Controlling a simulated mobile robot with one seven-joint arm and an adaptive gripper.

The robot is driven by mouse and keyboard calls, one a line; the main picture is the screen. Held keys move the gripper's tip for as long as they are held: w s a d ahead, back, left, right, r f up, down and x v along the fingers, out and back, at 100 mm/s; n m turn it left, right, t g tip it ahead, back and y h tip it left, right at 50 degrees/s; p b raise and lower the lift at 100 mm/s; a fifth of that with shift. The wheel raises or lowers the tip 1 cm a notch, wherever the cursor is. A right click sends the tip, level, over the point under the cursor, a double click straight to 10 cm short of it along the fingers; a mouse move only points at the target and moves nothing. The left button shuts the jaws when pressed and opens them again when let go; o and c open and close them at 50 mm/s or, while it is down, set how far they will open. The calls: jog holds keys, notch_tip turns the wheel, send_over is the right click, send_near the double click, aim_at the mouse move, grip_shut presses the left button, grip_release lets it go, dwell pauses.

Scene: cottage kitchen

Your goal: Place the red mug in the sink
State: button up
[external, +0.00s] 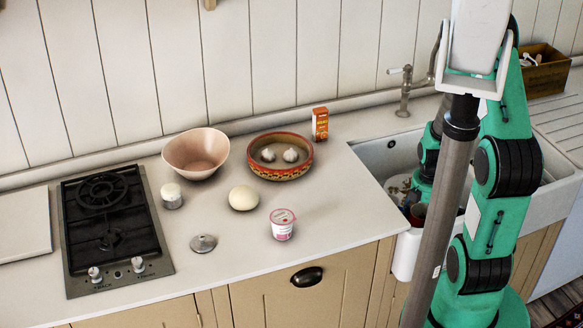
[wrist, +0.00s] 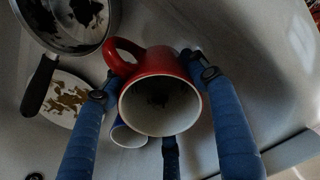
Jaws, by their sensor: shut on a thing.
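In the external view a bit of the red mug (external: 419,212) shows beside my arm, within the white sink (external: 373,158). My arm hides most of the mug and gripper there. I cannot tell whether the mug touches the sink floor.
Inside the sink are a stained pan (wrist: 103,30), a stained plate (wrist: 62,100) and a blue cup (wrist: 127,137) partly behind the mug. On the counter stand a red bowl (external: 281,173), a pink bowl (external: 196,168) and a yogurt cup (external: 282,230). A tap (external: 405,95) rises behind the sink.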

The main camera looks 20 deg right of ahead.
jog(key=shift+f+b, duration=0.5)
jog(key=shift+f, duration=1.35)
jog(key=shift+f+b, duration=0.3)
jog(key=shift+f, duration=0.3)
jog(key=o, duration=1.4)
jog(key=shift+r, duration=0.1)
notch_tip(320, 180, up, 13)
jog(key=p, duration=0.4)
